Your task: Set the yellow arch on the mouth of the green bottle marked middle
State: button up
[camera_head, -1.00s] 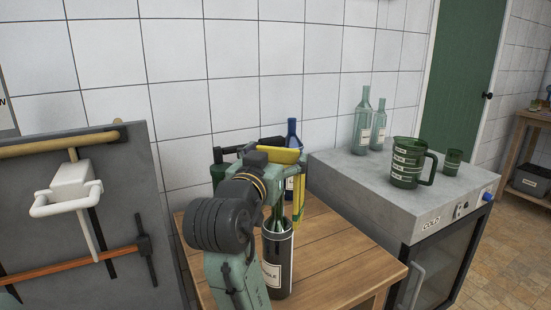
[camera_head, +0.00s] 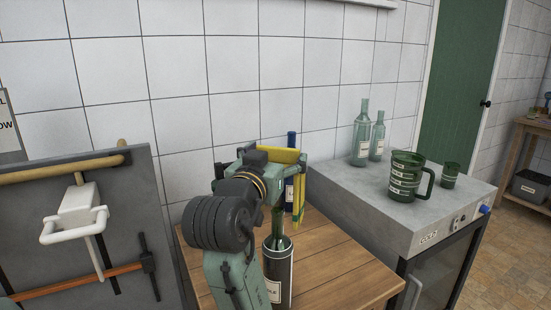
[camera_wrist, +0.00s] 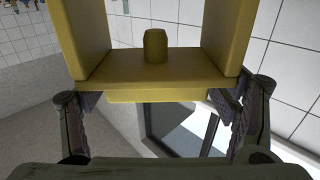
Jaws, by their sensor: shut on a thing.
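My gripper (camera_head: 272,170) is shut on the yellow arch (camera_head: 284,156), above the wooden table and behind my wrist in the head view. In the wrist view the arch (camera_wrist: 120,68) fills the top middle, with two thick legs and a short round peg between them. A finger shows at each side of its base. A blue bottle (camera_head: 291,140) stands behind the arch.
The wooden table (camera_head: 345,265) has free room at the right. A grey-topped cold cabinet (camera_head: 345,185) beside it carries two pale bottles (camera_head: 361,135), a green jug (camera_head: 405,175) and a green cup (camera_head: 450,174). A grey panel with a white holder (camera_head: 78,210) stands left.

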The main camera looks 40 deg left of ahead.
jog(key=shift+r+p, duration=1.9)
jog(key=shift+r, duration=1.8)
